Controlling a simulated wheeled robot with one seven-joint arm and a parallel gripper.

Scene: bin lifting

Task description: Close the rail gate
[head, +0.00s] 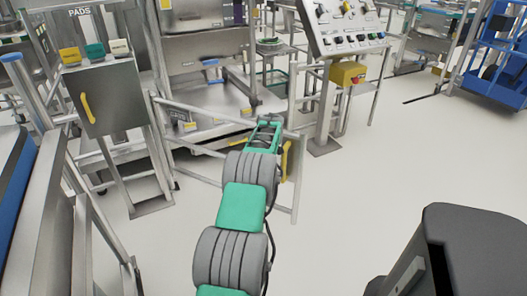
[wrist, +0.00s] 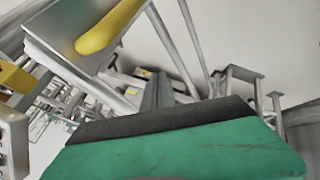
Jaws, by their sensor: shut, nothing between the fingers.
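The rail gate (head: 225,119) is a frame of pale metal tubes in the head view. It reaches from beside the grey cabinet rightward to an upright end post (head: 298,190). A yellow handle (head: 286,160) shows near that end. My gripper (head: 268,120) is at the far end of my green and grey arm, by the gate's top rail and just left of the handle. It is shut and empty. My arm hides part of the gate, and I cannot tell whether the gripper touches it. The wrist view shows a yellow handle (wrist: 110,27) on a grey plate, close to the gripper's dark end (wrist: 157,92).
A grey cabinet (head: 112,95) with its own yellow handle stands at the left. A control panel (head: 343,25) on a post, with a yellow box (head: 347,74), stands behind the gate. A metal machine (head: 205,50) stands at the back.

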